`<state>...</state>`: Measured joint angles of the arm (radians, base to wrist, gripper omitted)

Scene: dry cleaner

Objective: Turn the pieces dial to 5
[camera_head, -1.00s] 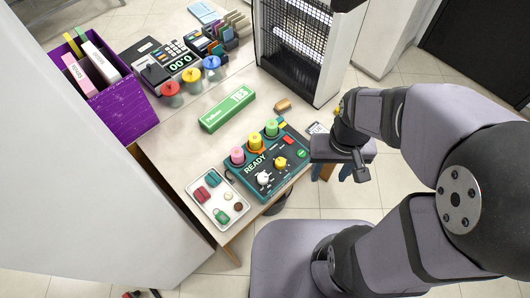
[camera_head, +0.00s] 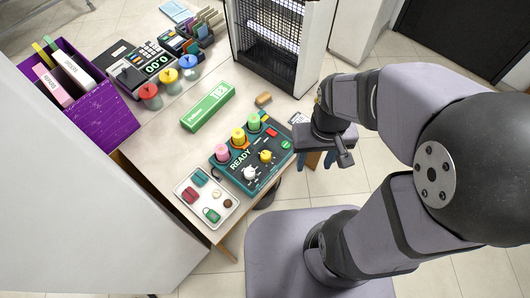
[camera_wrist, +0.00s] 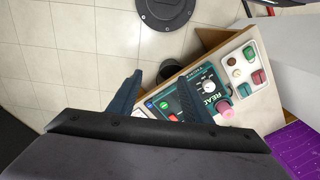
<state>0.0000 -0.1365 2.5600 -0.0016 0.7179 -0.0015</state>
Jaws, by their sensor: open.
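A teal control panel (camera_head: 226,169) marked READY lies on the table. Its front part has a white dial (camera_head: 250,173) and a yellow dial (camera_head: 266,157). The dial labels and settings are too small to read, so I cannot tell which is the pieces dial. The wrist view shows the panel (camera_wrist: 177,103) and white dial (camera_wrist: 209,87), partly behind a finger. My gripper (camera_wrist: 163,76) has its two dark blue fingers apart and empty. In the head view it hangs right of the panel, past the table edge, apart from the dials.
Pink, yellow and green spools (camera_head: 238,135) stand along the panel's back. A white tray (camera_head: 229,211) of small items lies left of it. A green box (camera_head: 207,107), heater (camera_head: 270,40) and purple bin (camera_head: 108,113) are farther back.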

